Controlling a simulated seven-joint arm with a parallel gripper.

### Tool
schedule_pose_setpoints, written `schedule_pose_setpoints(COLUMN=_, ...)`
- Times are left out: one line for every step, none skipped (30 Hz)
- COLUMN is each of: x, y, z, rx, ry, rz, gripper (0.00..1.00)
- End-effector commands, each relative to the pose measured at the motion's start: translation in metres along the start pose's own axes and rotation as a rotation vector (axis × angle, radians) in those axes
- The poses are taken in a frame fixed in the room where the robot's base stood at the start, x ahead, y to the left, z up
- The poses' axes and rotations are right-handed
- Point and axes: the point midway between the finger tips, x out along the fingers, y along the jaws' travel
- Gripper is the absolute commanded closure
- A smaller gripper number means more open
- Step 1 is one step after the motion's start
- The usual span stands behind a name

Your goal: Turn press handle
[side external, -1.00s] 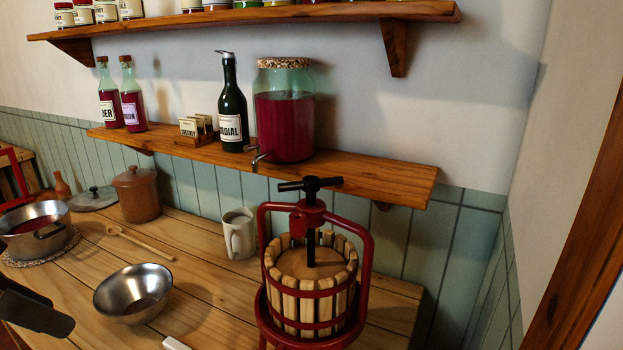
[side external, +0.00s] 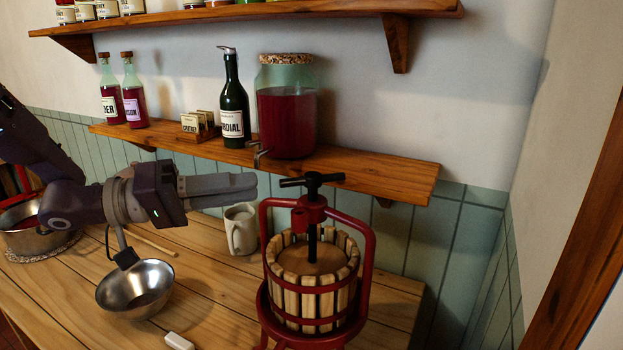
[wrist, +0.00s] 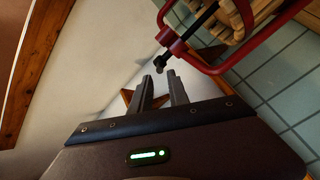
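The press (side external: 311,309) stands at the right end of the table, with a red frame and a wooden slatted basket. Its black T-shaped handle (side external: 312,181) sits on top of the dark screw, above the red crossbar. My gripper (side external: 256,188) is to the left of the handle at about its height, fingers pointing right, not touching it. In the wrist view my gripper (wrist: 162,88) has its two fingers apart with nothing between them. The handle (wrist: 163,61) shows just beyond the fingertips there, and the red frame (wrist: 205,63) passes to its right.
A shelf (side external: 380,182) runs behind the press, holding a jar of red liquid with a tap (side external: 287,120) and a dark bottle (side external: 233,110). A mug (side external: 240,231) stands left of the press. A metal bowl (side external: 135,292) is below my wrist.

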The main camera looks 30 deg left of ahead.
Motion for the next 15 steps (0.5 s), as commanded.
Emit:
schedule_pose_setpoints(x=0.010, y=0.001, z=0.001, rx=0.001, ry=-0.003, rz=0.004, gripper=0.79)
schedule_pose_setpoints(x=0.017, y=0.001, z=0.001, rx=0.001, ry=-0.003, rz=0.003, gripper=0.79)
schedule_pose_setpoints(x=0.028, y=0.002, z=0.002, rx=0.002, ry=-0.004, rz=0.004, gripper=0.79)
schedule_pose_setpoints(x=0.036, y=0.001, z=0.002, rx=0.003, ry=-0.004, rz=0.003, gripper=0.79)
schedule_pose_setpoints(x=0.044, y=0.001, z=0.001, rx=0.003, ry=-0.003, rz=0.003, gripper=0.79)
schedule_pose_setpoints(x=0.054, y=0.002, z=0.002, rx=0.003, ry=-0.003, rz=0.003, gripper=0.79)
schedule_pose_setpoints(x=0.062, y=0.001, z=0.001, rx=0.004, ry=-0.003, rz=0.002, gripper=0.79)
schedule_pose_setpoints(x=0.069, y=0.001, z=0.001, rx=0.004, ry=-0.002, rz=0.001, gripper=0.79)
schedule_pose_setpoints(x=0.078, y=0.001, z=0.001, rx=0.004, ry=-0.002, rz=0.001, gripper=0.79)
schedule_pose_setpoints(x=0.084, y=0.001, z=0.001, rx=0.004, ry=-0.001, rz=0.001, gripper=0.79)
schedule_pose_setpoints(x=0.090, y=0.001, z=0.001, rx=0.004, ry=0.000, rz=0.001, gripper=0.79)
schedule_pose_setpoints(x=0.096, y=0.000, z=0.000, rx=0.005, ry=0.000, rz=-0.001, gripper=0.79)
schedule_pose_setpoints(x=0.100, y=0.001, z=0.000, rx=0.005, ry=0.000, rz=0.000, gripper=0.79)
schedule_pose_setpoints(x=0.103, y=0.001, z=0.000, rx=0.005, ry=0.001, rz=-0.001, gripper=0.79)
schedule_pose_setpoints(x=0.107, y=0.000, z=0.000, rx=0.005, ry=0.002, rz=-0.002, gripper=0.79)
